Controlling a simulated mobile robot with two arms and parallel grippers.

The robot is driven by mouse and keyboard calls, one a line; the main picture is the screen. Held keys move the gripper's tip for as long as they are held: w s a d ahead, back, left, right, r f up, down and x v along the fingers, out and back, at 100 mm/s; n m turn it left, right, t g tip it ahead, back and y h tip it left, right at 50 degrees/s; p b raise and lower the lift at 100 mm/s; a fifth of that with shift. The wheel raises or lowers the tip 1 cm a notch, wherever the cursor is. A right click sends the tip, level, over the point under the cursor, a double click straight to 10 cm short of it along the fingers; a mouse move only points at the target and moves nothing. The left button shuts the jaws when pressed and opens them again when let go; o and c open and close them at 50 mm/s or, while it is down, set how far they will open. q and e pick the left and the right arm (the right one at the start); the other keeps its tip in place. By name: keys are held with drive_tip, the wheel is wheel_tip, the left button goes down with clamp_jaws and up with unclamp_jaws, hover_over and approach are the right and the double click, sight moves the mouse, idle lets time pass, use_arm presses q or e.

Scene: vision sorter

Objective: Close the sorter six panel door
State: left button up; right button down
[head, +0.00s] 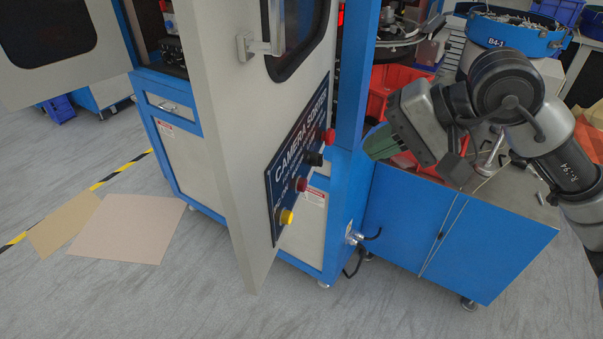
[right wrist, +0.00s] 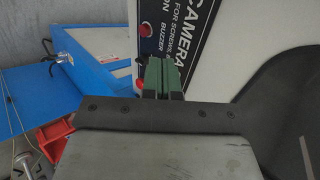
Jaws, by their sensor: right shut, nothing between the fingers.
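The sorter (head: 235,165) is a blue and grey cabinet. A tall grey door (head: 225,130) stands swung open, with a metal handle (head: 262,47), a dark window and a "CAMERA SORTER" sign with several buttons on its face. The door and sign also show in the right wrist view (right wrist: 215,40). My right gripper (head: 378,143) is shut and empty, to the right of the door on its sign side. Its green fingers (right wrist: 161,75) overlap the sign's lower edge in the wrist view; I cannot tell whether they touch it. My left gripper is not in view.
Another grey door (head: 60,60) stands open at the upper left. A blue cabinet (head: 430,225) stands below my right arm, with red bins (head: 395,85) behind. Cardboard sheets (head: 130,228) lie on the floor at left. The floor in front is clear.

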sight(289, 170)
drive_tip(key=p+x, duration=0.1)
drive_tip(key=x, duration=0.3)
drive_tip(key=a+r+p+x, duration=0.1)
drive_tip(key=p+x, duration=0.1)
drive_tip(key=x, duration=0.2)
drive_tip(key=r+p+x, duration=0.1)
drive_tip(key=p+x, duration=0.1)
drive_tip(key=x, duration=0.2)
drive_tip(key=shift+w+a, duration=0.35)
drive_tip(key=shift+a, duration=0.1)
drive_tip(key=shift+w+a+f, duration=0.1)
drive_tip(key=shift+a+f, duration=0.05)
drive_tip(key=shift+a, duration=0.1)
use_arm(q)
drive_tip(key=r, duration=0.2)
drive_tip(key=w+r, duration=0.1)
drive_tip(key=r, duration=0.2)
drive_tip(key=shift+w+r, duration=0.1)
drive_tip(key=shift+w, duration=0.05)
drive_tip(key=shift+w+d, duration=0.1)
